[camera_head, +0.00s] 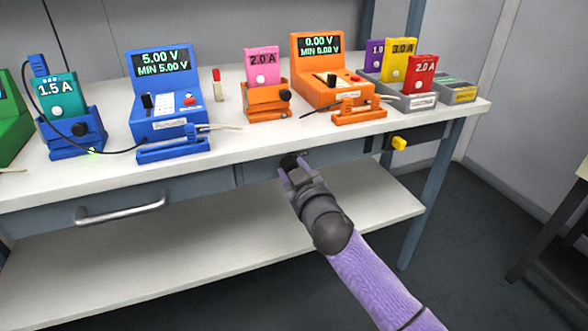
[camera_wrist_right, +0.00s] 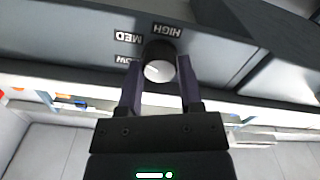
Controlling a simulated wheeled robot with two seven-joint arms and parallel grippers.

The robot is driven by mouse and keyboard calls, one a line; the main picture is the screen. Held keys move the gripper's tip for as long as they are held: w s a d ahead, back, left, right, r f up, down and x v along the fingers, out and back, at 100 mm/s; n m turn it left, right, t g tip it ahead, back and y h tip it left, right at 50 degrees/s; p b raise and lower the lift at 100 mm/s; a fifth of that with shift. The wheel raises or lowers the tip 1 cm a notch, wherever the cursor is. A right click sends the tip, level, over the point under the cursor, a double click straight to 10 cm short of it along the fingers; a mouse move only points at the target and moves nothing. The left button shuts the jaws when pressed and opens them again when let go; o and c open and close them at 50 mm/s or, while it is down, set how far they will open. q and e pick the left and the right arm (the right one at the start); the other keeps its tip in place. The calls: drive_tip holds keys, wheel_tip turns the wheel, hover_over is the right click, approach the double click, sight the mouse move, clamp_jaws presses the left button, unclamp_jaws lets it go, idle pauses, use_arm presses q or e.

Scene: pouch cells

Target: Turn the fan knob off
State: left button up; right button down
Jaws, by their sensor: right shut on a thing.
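The fan knob (camera_wrist_right: 159,58) is a round dark knob with a pale end on the grey panel under the bench top. Labels HIGH (camera_wrist_right: 167,30), MED (camera_wrist_right: 128,38) and LOW (camera_wrist_right: 127,59) show around it in the right wrist view; no OFF label is visible there. My right gripper (camera_wrist_right: 160,88) is shut on the knob, with one finger on each side. In the head view the right gripper (camera_head: 291,172) reaches up to the panel, and the dark knob (camera_head: 289,161) shows between its fingers. My left gripper is not in view.
Blue (camera_head: 165,100) and orange (camera_head: 325,78) testers and several coloured cells in holders stand on the white bench (camera_head: 225,143). A drawer handle (camera_head: 122,208) juts out at left. A yellow knob (camera_head: 399,143) sits to the right. The lower shelf (camera_head: 190,245) is clear.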

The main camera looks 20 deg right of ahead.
drive_tip(key=n+p, duration=0.1)
drive_tip(key=n, duration=0.3)
drive_tip(key=shift+r+p, duration=0.15)
drive_tip(key=shift+p, duration=0.25)
drive_tip(key=n+p, duration=0.1)
drive_tip(key=n, duration=0.5)
drive_tip(key=shift+n, duration=0.3)
drive_tip(key=n, duration=0.6)
drive_tip(key=shift+f+p, duration=0.2)
drive_tip(key=shift+p, duration=0.2)
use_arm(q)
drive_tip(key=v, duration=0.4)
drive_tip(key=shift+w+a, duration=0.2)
use_arm(e)
drive_tip(key=n, duration=0.6)
drive_tip(key=shift+f+n, duration=0.1)
drive_tip(key=shift+n, duration=0.2)
drive_tip(key=shift+c, duration=1.2)
unclamp_jaws()
use_arm(q)
drive_tip(key=shift+p, duration=0.3)
